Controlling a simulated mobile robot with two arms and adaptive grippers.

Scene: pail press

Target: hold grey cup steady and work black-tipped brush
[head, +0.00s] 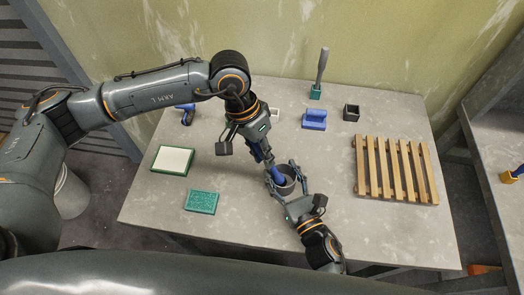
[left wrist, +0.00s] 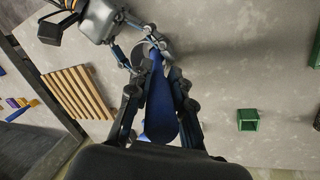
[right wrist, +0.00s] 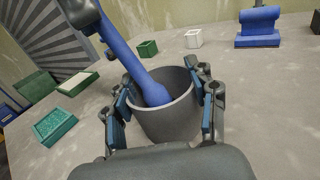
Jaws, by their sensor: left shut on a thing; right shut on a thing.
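The grey cup (head: 289,186) stands on the table and shows large in the right wrist view (right wrist: 168,122). My right gripper (right wrist: 163,105) is shut on the cup, one finger on each side of its wall. The brush (right wrist: 150,86) has a blue handle and leans down into the cup, tilted; its black tip is hidden inside. My left gripper (head: 268,162) is above the cup, shut on the brush. In the left wrist view the blue handle (left wrist: 160,118) lies between the left fingers, pointing toward the cup.
A wooden slatted pallet (head: 383,168) lies on the right. A green-framed white tray (head: 172,160) and a teal textured block (head: 201,201) lie on the left. A blue block (head: 314,120), a dark open box (head: 351,112) and a teal holder with a grey tool (head: 315,91) stand behind.

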